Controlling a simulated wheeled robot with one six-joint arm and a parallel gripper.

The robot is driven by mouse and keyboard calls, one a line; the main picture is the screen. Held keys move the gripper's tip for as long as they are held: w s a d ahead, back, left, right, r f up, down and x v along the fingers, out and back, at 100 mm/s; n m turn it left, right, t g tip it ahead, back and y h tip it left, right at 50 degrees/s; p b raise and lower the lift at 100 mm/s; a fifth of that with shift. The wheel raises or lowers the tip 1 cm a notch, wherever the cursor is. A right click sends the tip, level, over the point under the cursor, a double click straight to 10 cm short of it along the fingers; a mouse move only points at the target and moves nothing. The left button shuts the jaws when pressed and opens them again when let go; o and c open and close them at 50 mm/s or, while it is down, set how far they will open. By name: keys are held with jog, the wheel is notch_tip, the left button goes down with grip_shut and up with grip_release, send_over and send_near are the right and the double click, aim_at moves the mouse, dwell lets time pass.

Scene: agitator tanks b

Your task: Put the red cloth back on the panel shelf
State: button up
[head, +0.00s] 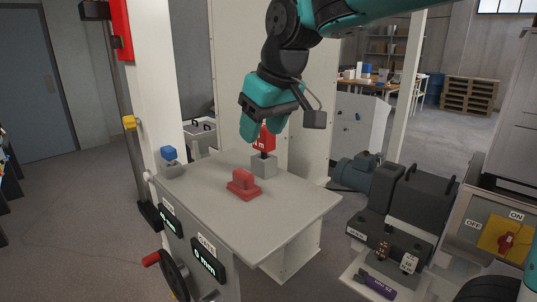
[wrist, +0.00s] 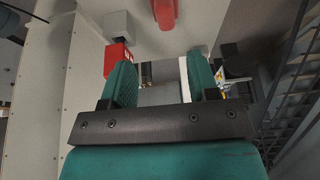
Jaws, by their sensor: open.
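My gripper (wrist: 162,78) is open, its teal fingers apart with nothing held between them in the wrist view. In the head view it hangs over the back of a grey worktop (head: 205,205), its fingertips partly hidden. A red lump with a flat base (head: 243,184) lies on the worktop; I cannot tell if it is cloth. It also shows at the top of the wrist view (wrist: 165,12). A red lettered piece (head: 264,138) stands above a grey block (head: 264,165), close to the gripper. A pale shelf (head: 352,286) at lower right may be the panel shelf.
A blue-topped block (head: 168,155) stands at the worktop's left corner. Black boxes (head: 420,200) and a panel with a red ON/OFF switch (head: 506,242) stand at right. A purple item (head: 380,287) lies on the pale shelf. Open floor (head: 60,220) lies at left.

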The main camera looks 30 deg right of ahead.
jog(key=s+a+f+n+g+y, duration=0.1)
jog(key=s+a+f, duration=0.1)
jog(key=s, duration=0.5)
jog(key=s+a+f+n+g+y, duration=0.1)
jog(key=s+a+f, duration=0.1)
jog(key=s+f, duration=0.3)
jog(key=s+a+f+n+g, duration=0.1)
jog(key=s+a+f+g, duration=0.1)
jog(key=s, duration=0.7)
jog(key=shift+s+a+f+y, duration=0.15)
jog(key=shift+a+f+y, duration=0.35)
jog(key=shift+f, duration=0.4)
